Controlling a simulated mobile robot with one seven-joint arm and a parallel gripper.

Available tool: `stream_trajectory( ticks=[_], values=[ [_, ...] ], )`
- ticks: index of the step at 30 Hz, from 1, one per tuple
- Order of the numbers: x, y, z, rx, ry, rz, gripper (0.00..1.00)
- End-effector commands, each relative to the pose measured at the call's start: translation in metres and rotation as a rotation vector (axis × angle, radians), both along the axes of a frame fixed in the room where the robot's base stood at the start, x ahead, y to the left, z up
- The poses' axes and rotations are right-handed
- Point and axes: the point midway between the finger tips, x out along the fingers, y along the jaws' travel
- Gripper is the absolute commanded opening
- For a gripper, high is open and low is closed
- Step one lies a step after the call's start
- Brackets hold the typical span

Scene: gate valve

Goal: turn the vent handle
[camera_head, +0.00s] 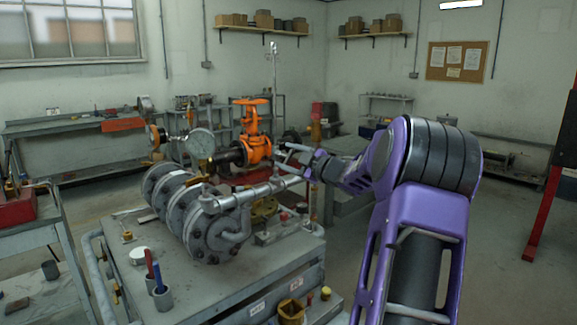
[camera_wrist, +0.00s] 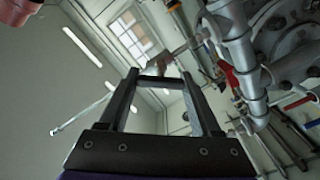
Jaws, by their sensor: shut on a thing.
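My purple arm reaches in from the right in the head view, and my gripper (camera_head: 283,157) is just above the right end of a grey horizontal pipe (camera_head: 262,190). In the wrist view my gripper's two dark fingers (camera_wrist: 158,76) run forward and are shut on a small pale piece (camera_wrist: 156,66) at their tips, which I take to be the vent handle. Its shape and turn angle are too small and partly hidden to tell. The pipe, on a grey flanged valve assembly (camera_head: 206,240), also shows at the right of the wrist view (camera_wrist: 240,50).
A round gauge (camera_head: 200,143) and an orange valve (camera_head: 254,130) stand behind the pipe.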

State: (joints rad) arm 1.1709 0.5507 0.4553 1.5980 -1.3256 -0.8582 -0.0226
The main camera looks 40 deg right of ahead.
Motion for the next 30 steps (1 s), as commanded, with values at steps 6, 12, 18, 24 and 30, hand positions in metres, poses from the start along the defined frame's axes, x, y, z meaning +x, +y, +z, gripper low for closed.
stream_trajectory(
  ticks=[6, 12, 18, 24, 30],
  values=[
    [0.0002, 0.0004, -0.0024, -0.204, -0.016, 0.000, 0.09],
    [0.0003, 0.0004, -0.0014, -0.366, -0.028, -0.001, 0.09],
    [0.0000, -0.0001, -0.0013, -0.490, -0.037, -0.002, 0.09],
    [-0.0002, -0.0003, -0.0009, -0.563, -0.044, -0.003, 0.09],
    [-0.0003, -0.0005, -0.0008, -0.595, -0.047, -0.003, 0.09]
  ],
)
